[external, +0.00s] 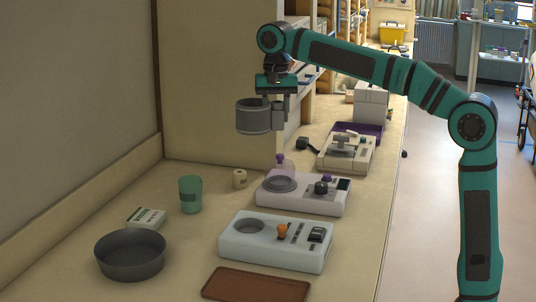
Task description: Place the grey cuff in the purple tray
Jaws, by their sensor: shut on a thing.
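The grey cuff (253,118) is a short, wide ring-like cylinder held in the air above the counter. My gripper (279,110) points down and is shut on the cuff's right side. The purple tray (371,129) lies far back on the counter, to the right of the cuff. It is partly hidden behind a beige device and a pale box-shaped unit, so little of its inside shows.
Devices with knobs (277,252) (303,200) and a beige device (345,158) stand along the counter. A dark round pan (131,262), green cup (190,196), small box (146,218), beige roll (240,179) and brown tray (256,287) are nearer. A tall panel (210,70) stands behind the cuff.

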